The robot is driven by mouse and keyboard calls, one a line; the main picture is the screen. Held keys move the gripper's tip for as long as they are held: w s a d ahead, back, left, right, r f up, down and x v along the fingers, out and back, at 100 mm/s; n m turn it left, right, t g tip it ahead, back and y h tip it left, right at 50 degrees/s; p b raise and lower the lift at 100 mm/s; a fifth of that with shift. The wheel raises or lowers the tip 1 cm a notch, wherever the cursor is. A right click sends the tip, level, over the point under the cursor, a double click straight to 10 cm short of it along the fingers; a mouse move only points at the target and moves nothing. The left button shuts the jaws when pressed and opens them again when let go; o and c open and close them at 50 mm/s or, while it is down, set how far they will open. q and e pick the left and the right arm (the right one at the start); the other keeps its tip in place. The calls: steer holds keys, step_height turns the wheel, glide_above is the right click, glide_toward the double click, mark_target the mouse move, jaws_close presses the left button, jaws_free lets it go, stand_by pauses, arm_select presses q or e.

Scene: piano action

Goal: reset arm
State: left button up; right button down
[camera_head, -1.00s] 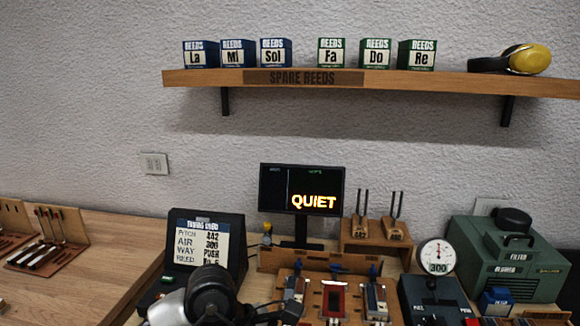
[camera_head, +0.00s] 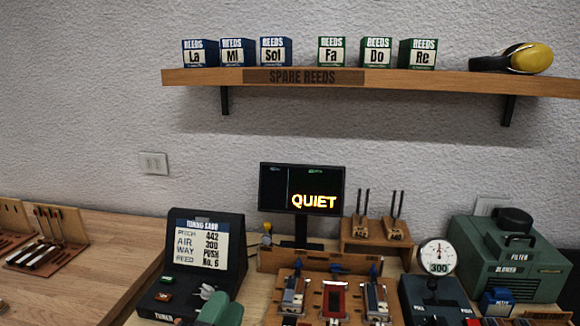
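The tuning card (camera_head: 202,245) stands on the black tuner (camera_head: 165,298) at the lower left, fully readable. A green object (camera_head: 220,310) with a grey piece at its upper left shows at the bottom edge, partly cut off. The monitor (camera_head: 301,188) behind the bench reads "QUIET". A wooden stand in front of it carries several small metal and red reed parts (camera_head: 334,298).
The spare reeds shelf (camera_head: 420,80) holds several labelled boxes and a yellow earmuff (camera_head: 530,58). A green blower box (camera_head: 510,260) stands at the right, beside a dial gauge (camera_head: 437,256). A rack of tools (camera_head: 45,250) lies on the left bench, whose wooden top (camera_head: 110,260) has free room.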

arm_select(q)
steer(key=s+a+f+n+g+y, duration=0.35)
steer(key=f+n, duration=0.25)
steer(key=f, duration=0.2)
steer(key=s+a+f+n+g+y, duration=0.2)
steer(key=a+f+n+g+y, duration=0.25)
steer(key=f, duration=0.25)
steer(key=s+a+f+n+g, duration=0.1)
steer(key=s+f+n+g, duration=0.1)
steer(key=s+f+g, duration=0.45)
steer(key=s+a+f+n+g, duration=0.2)
steer(key=s+f+g, duration=0.15)
steer(key=s, duration=0.55)
step_height(320, 180, down, 26)
steer(key=g, duration=0.1)
steer(key=s+a+f+g, duration=0.1)
steer(key=s+a+f, duration=0.1)
steer(key=s+f, duration=1.4)
steer(key=shift+s+a+f, duration=0.2)
steer(key=shift+s+f, duration=0.15)
steer(key=shift+s, duration=0.15)
